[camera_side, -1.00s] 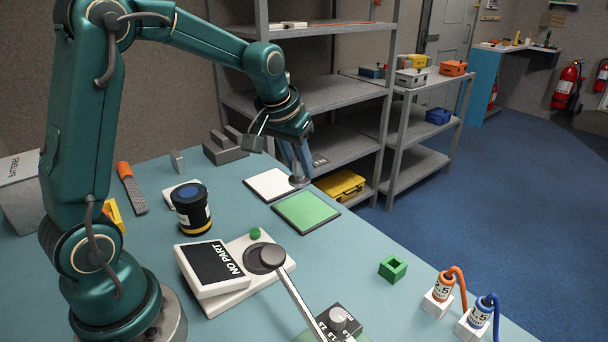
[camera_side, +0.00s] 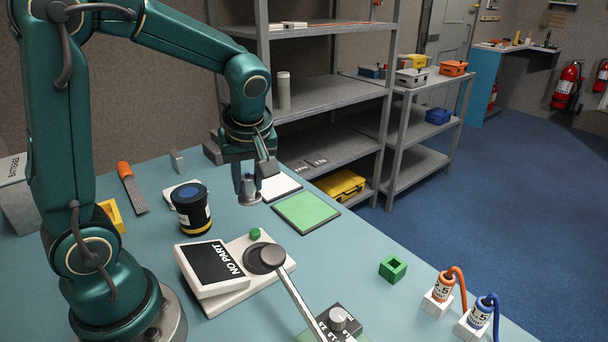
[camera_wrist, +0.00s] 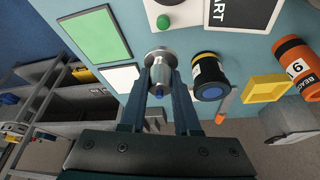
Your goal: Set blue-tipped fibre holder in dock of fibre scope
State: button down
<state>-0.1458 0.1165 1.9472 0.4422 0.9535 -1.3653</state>
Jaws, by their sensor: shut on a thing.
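The fibre holder (camera_side: 249,196) is a silver, flanged cylinder. Its blue tip shows in the wrist view (camera_wrist: 158,96), between my fingers. My gripper (camera_side: 247,186) is shut on it and points down, holding it upright above the table behind the scope. The fibre scope (camera_side: 212,268) seems to be the white unit with a dark "NO PART" screen and a green button (camera_side: 255,234). The holder is apart from the scope.
A dark jar with a yellow band (camera_side: 192,212) stands left of the holder. A green mat (camera_side: 306,210) and a white mat (camera_side: 278,187) lie to its right. A green square block (camera_side: 393,268) and a knobbed box (camera_side: 338,320) are nearer the front. Shelves stand behind.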

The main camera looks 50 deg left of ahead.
jog(key=s+a+r+n+g, duration=0.3)
jog(key=s+n, duration=0.4)
jog(key=s, duration=0.2)
jog(key=w+d+f, duration=0.2)
jog(key=d, duration=0.1)
jog(key=w+d+f, duration=0.2)
jog(key=d, duration=0.1)
jog(key=w+d+f, duration=0.2)
jog(key=d, duration=0.2)
jog(key=shift+w+f, duration=0.3)
jog(key=shift+f, duration=2.1)
jog(key=shift+a, duration=0.1)
jog(key=c, duration=0.6)
grip_release()
jog(key=shift+f, duration=0.15)
jog(key=shift+c, duration=0.2)
